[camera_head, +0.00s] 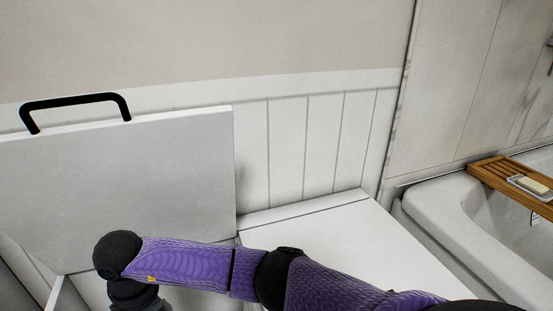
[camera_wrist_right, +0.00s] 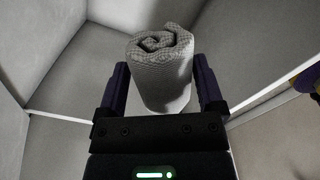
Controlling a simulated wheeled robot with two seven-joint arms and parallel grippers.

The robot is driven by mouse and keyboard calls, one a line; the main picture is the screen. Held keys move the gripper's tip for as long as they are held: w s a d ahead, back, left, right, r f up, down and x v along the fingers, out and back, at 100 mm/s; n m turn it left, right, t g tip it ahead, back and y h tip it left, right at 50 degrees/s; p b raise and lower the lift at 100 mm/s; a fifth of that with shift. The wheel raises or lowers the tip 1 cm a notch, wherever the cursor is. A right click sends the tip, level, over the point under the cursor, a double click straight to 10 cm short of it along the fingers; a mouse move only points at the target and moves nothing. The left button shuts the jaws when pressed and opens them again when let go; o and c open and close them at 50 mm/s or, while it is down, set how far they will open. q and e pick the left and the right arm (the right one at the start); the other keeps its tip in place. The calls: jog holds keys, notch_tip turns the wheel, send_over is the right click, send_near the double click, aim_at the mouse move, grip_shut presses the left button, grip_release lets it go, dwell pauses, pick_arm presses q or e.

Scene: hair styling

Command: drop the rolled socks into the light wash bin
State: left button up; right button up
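The rolled socks (camera_wrist_right: 162,72) are a grey, textured roll with a spiral end, seen in the right wrist view. My right gripper (camera_wrist_right: 163,88) has a finger close against each side of the roll and appears shut on it. In the head view my right arm reaches across to the left and its wrist bends down at an open white bin; the gripper and socks are hidden there. In the wrist view pale inner walls of the bin (camera_wrist_right: 255,45) surround the gripper. No label shows which bin this is. My left gripper is out of view.
A white lid (camera_head: 120,175) with a black handle (camera_head: 75,102) stands raised at the left. A closed white top (camera_head: 335,240) lies right of it. Farther right is a bathtub (camera_head: 440,215) with a wooden tray (camera_head: 505,180) and soap.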

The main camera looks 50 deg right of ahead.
jog(key=shift+o, duration=0.6)
jog(key=shift+r, duration=0.2)
notch_tip(320, 180, up, 9)
jog(key=p, duration=0.6)
jog(key=shift+r, duration=0.5)
jog(key=shift+f, duration=0.2)
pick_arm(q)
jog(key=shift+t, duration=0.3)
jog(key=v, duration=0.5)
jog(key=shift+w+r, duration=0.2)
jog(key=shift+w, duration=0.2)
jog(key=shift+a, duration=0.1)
